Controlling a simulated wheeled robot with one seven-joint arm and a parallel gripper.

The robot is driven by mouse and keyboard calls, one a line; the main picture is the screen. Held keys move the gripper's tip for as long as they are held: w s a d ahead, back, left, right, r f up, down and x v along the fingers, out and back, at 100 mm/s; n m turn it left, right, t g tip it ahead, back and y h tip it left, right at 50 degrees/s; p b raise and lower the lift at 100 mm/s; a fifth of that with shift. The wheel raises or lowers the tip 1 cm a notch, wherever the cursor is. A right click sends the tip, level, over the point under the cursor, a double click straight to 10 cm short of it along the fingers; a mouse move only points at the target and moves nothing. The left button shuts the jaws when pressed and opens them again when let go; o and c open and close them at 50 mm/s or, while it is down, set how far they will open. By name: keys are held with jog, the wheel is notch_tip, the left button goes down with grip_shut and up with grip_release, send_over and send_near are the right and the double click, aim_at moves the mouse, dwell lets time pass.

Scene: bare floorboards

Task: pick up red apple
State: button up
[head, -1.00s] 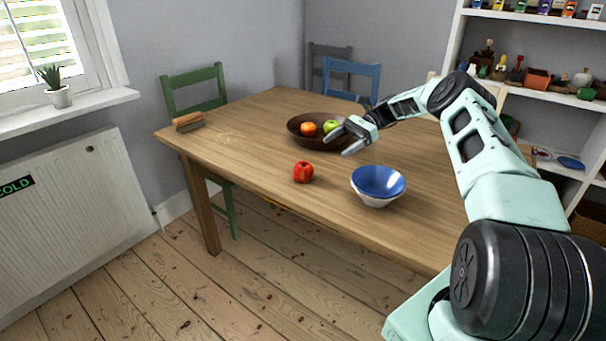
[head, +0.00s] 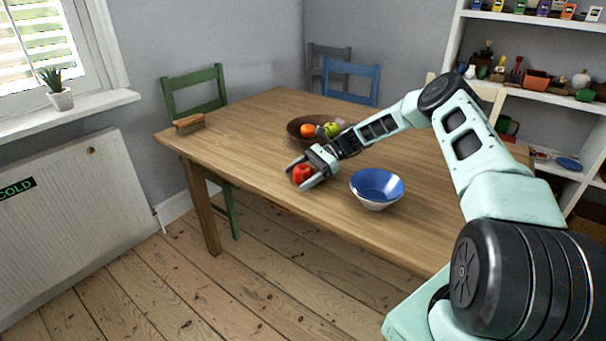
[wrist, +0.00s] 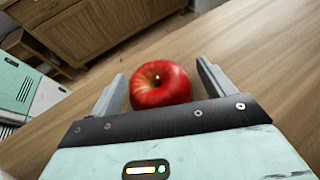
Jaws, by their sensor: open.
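The red apple (head: 302,174) sits on the wooden table near its front edge. My gripper (head: 300,176) is open and low over the table, with one finger on each side of the apple. In the wrist view the apple (wrist: 161,85) lies between the two grey fingers (wrist: 160,90), with its stem facing up. A gap shows between the apple and the right finger. The left finger is very close to the apple, and I cannot tell whether it touches.
A blue and white bowl (head: 377,188) stands just right of my gripper. Behind it is a dark bowl (head: 297,133) with an orange fruit (head: 308,130) and a green apple (head: 331,129). The table's left part is clear.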

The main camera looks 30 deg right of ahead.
jog(key=shift+a+f, duration=0.2)
jog(key=shift+a, duration=0.25)
jog(key=c, duration=1.1)
